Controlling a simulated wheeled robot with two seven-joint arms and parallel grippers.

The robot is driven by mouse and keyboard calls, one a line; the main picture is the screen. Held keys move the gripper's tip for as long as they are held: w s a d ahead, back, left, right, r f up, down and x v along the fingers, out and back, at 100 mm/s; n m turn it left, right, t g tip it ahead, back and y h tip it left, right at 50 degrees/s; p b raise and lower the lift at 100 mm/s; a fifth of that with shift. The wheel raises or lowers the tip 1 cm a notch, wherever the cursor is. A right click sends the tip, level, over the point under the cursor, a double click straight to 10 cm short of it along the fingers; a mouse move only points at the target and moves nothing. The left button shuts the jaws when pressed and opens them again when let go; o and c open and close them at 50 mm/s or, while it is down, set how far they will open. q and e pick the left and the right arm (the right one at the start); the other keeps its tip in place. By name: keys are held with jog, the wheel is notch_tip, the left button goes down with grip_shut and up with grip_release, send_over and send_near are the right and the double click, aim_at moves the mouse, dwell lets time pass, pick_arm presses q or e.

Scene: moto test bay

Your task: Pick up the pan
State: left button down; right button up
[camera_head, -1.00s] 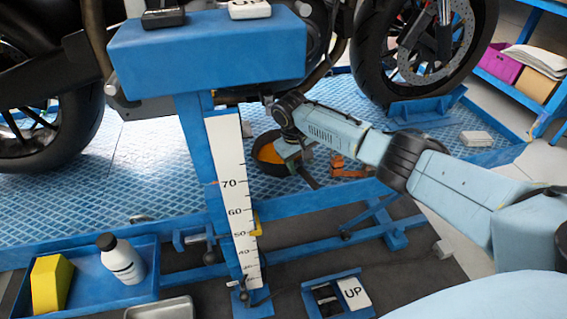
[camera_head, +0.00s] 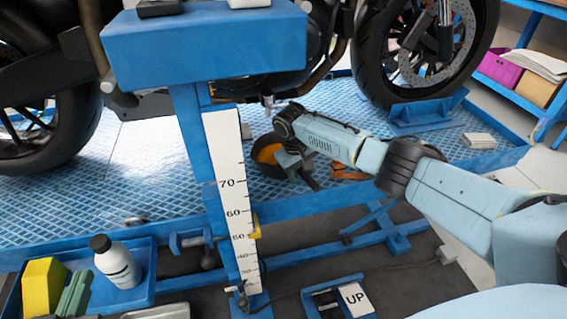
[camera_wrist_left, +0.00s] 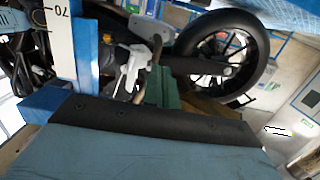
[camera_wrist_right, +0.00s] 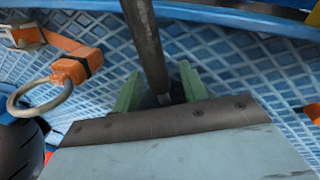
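The pan (camera_head: 264,148) is dark with orange inside. It sits on the blue lift platform under the motorcycle, partly hidden behind the blue post and my right gripper (camera_head: 296,163). A dark bar that looks like its handle (camera_head: 311,182) sticks out below the gripper. In the right wrist view the two green fingers of my right gripper (camera_wrist_right: 160,85) stand apart with this dark bar (camera_wrist_right: 147,35) between them. I see gaps on both sides. My left gripper (camera_head: 74,293) is at the lower left with its green fingers together, empty; it also shows in the left wrist view (camera_wrist_left: 162,85).
An orange strap (camera_head: 350,168) lies right of the pan, its metal ring (camera_wrist_right: 38,100) close in the right wrist view. The blue post with a white scale (camera_head: 232,190) stands left. A white bottle (camera_head: 117,262) and yellow block (camera_head: 42,285) are near my left gripper.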

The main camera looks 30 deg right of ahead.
grip_shut()
jog(key=shift+w+r, duration=0.1)
